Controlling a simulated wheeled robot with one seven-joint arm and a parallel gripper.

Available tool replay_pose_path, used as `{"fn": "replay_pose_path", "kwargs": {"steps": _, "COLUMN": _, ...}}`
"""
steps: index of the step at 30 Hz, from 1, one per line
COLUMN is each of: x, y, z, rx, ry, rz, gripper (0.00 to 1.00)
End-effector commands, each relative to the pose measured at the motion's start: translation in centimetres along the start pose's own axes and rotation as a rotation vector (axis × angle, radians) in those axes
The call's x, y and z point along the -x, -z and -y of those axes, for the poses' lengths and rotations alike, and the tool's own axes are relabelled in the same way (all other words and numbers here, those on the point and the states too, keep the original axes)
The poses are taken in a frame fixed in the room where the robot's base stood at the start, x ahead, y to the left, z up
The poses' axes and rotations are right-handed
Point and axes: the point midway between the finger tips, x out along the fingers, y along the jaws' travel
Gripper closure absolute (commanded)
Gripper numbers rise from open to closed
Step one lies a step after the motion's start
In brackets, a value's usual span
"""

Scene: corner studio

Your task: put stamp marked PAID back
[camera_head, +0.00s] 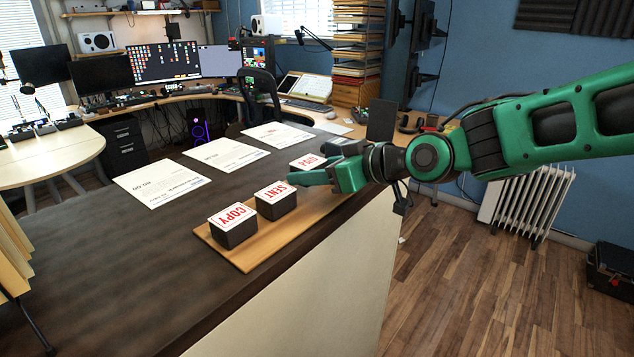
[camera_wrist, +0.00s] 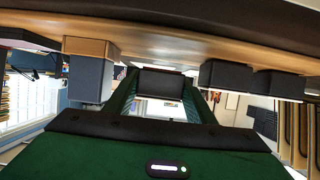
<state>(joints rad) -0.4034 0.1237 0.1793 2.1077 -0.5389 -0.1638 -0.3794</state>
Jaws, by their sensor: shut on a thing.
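The PAID stamp has a white top with red letters (camera_head: 307,161) in the head view. My gripper (camera_head: 318,163) is around it, near the far end of the wooden board (camera_head: 285,232). In the wrist view, which is upside down, my gripper (camera_wrist: 160,86) has its fingers on both sides of the stamp's dark body (camera_wrist: 160,84). The SENT stamp (camera_head: 275,205) and COPY stamp (camera_head: 233,226) stand on the near part of the board. My fingers partly hide the PAID stamp and the board under it. I cannot tell whether it touches the board.
Three printed sheets lie on the dark desk: near (camera_head: 160,183), middle (camera_head: 227,154) and far (camera_head: 277,135). A grey block with a tan part (camera_wrist: 92,75) shows beside my gripper in the wrist view. The desk left of the board (camera_head: 150,240) is clear.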

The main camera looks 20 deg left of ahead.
Motion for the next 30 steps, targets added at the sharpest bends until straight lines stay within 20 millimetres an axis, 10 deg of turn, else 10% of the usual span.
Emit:
{"fn": "replay_pose_path", "kwargs": {"steps": 15, "x": -0.9, "y": -2.2, "z": 0.0, "rx": 0.000, "ry": 0.000, "rz": 0.001, "gripper": 0.73}}
{"fn": "replay_pose_path", "kwargs": {"steps": 16, "x": -0.9, "y": -2.2, "z": 0.0, "rx": 0.000, "ry": 0.000, "rz": 0.000, "gripper": 0.43}}
{"fn": "replay_pose_path", "kwargs": {"steps": 18, "x": -0.9, "y": -2.2, "z": 0.0, "rx": 0.000, "ry": 0.000, "rz": 0.000, "gripper": 0.32}}
{"fn": "replay_pose_path", "kwargs": {"steps": 30, "x": -0.3, "y": -2.0, "z": -0.1, "rx": 0.001, "ry": -0.002, "rz": 0.000, "gripper": 0.32}}
